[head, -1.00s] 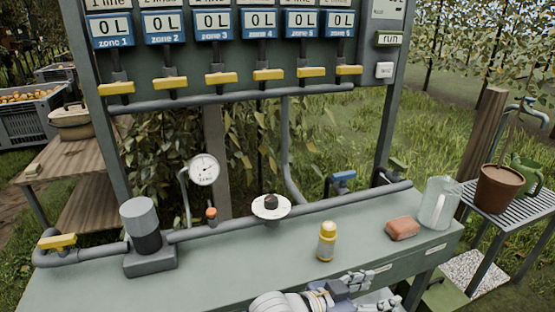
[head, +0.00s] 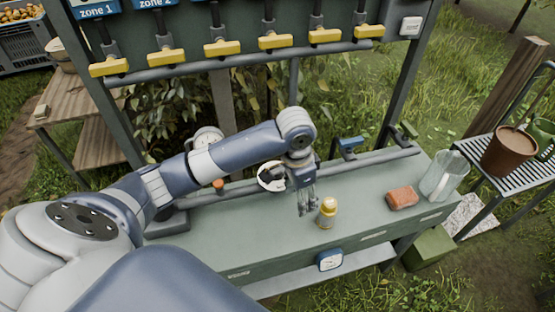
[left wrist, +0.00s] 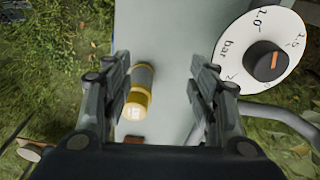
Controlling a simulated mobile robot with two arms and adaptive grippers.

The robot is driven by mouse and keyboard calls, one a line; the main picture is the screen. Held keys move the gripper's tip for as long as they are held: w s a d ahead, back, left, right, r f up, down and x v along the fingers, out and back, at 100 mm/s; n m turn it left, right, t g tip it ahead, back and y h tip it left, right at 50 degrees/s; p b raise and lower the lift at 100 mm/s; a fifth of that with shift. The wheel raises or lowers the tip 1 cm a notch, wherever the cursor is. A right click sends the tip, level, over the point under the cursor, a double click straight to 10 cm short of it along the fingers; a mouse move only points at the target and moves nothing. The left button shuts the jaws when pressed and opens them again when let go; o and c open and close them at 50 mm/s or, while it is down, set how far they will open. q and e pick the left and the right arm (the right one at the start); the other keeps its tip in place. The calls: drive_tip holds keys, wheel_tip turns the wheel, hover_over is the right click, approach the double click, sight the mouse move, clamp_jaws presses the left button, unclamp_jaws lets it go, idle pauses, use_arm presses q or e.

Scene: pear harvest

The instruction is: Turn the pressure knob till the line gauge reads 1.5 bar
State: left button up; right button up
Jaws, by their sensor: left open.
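The pressure knob (head: 272,178) is black on a white round dial, on the pipe at the back of the bench. My right gripper is not in view.
A reddish-brown block (head: 402,199) and a clear jug (head: 442,177) are at the right of the bench. Yellow valve handles (head: 275,41) line the panel above. A blue-handled valve (head: 350,144) is on the pipe.

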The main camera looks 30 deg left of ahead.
sight(276, 167)
use_arm(q)
drive_tip(key=w+a+r+n, duration=0.2)
drive_tip(key=w+a+r, duration=0.3)
drive_tip(key=a+r, duration=0.55)
drive_tip(key=shift+g+y, duration=0.4)
wheel_tip(276, 167, down, 11)
drive_tip(key=shift+s+f+p, duration=0.1)
drive_tip(key=shift+s+p, duration=0.05)
drive_tip(key=shift+p, duration=0.35)
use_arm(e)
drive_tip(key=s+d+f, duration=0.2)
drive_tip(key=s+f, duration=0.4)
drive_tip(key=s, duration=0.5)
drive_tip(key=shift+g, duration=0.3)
use_arm(q)
drive_tip(key=c, duration=1.1)
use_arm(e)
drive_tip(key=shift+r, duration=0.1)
